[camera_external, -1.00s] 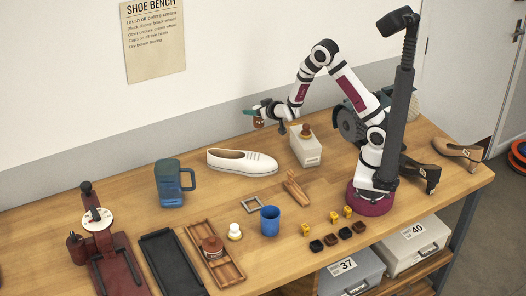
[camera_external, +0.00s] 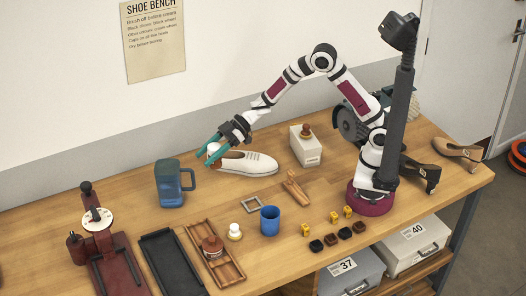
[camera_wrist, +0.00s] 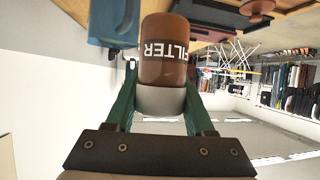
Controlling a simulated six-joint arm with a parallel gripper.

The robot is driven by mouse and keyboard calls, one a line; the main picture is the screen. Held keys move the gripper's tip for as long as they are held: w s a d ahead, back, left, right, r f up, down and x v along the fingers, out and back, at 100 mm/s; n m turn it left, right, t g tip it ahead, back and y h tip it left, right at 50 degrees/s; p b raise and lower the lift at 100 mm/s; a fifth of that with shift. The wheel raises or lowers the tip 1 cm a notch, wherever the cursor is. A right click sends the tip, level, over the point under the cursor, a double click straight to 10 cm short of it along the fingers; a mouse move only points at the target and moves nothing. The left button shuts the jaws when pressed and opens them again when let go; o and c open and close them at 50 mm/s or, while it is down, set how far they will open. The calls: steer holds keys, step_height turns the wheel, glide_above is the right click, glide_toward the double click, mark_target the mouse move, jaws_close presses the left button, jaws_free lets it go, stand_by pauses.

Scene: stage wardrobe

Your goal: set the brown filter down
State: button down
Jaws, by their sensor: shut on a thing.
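The brown filter (camera_wrist: 165,50) is a brown cylinder with a white end and the lettering FILTER, which reads upside down in the wrist view. My gripper (camera_wrist: 161,88) is shut on it, with the green fingers on both sides of the white end. In the external view my gripper (camera_external: 203,153) is in the air between the blue jug (camera_external: 170,184) and the white shoe (camera_external: 245,162). There a small white part (camera_external: 213,148) of the filter shows between the fingers, and its brown body is hard to make out.
A white box (camera_external: 306,150) with a brown knob stands behind right. A metal square frame (camera_external: 253,205), wooden pieces (camera_external: 295,190) and a blue cup (camera_external: 270,221) lie farther forward. A wooden tray (camera_external: 228,272) and a dark tray (camera_external: 172,262) are front left. Bare tabletop lies right of the jug.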

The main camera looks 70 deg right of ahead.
steer(key=s+a+f+n+g+y, duration=0.35)
steer(key=s+a+n+g, duration=0.55)
steer(key=s, duration=0.5)
steer(key=shift+g+h, duration=0.3)
steer(key=shift+h, duration=0.25)
steer(key=s+a+f, duration=0.1)
steer(key=a+f, duration=0.2)
steer(key=s+a+f, duration=0.1)
steer(key=a+f, duration=0.3)
steer(key=s+a+f, duration=0.2)
steer(key=a+f, duration=0.2)
steer(key=shift+f, duration=0.25)
steer(key=shift+f, duration=0.2)
steer(key=shift+c, duration=1.3)
jaws_free()
